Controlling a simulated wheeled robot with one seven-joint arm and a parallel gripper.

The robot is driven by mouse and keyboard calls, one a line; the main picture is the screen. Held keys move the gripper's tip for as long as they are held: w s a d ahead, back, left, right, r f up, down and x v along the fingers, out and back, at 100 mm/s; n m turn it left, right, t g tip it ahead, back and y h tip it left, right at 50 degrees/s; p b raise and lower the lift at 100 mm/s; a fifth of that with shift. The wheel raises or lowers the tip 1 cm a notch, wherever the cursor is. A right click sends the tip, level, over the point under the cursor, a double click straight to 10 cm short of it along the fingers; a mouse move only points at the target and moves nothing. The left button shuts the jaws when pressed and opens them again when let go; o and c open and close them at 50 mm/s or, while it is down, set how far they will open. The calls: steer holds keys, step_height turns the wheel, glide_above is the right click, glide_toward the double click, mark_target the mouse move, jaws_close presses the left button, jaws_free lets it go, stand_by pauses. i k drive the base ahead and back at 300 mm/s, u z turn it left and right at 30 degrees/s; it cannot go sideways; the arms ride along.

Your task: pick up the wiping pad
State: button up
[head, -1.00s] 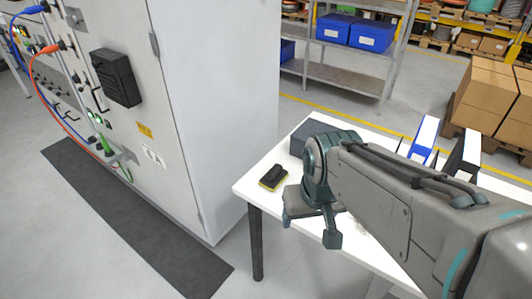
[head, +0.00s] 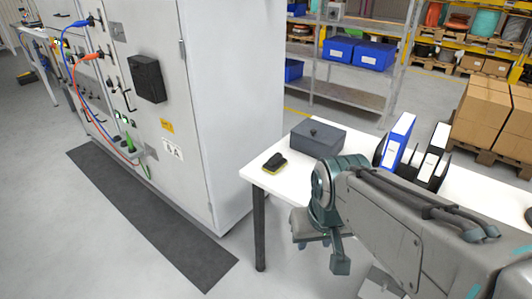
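The wiping pad (head: 273,163) is a small block with a black top and a yellow underside. It lies on the white table (head: 262,180) near its left corner. My gripper (head: 322,262) hangs in front of the table's near edge, to the right of the pad and lower in the picture, apart from it. Its finger parts show at the end of my grey arm, but the gap between the fingertips cannot be made out. Nothing is seen in it.
A dark grey box (head: 318,138) stands on the table just right of the pad. Blue and black binders (head: 398,141) stand farther right. A tall grey cabinet (head: 235,110) with cables is on the left. Cardboard boxes (head: 485,115) are at the back right.

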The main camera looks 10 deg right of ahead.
mark_target(276, 162)
steer(key=u, duration=0.3)
steer(key=i, duration=1.3)
steer(key=z, duration=0.1)
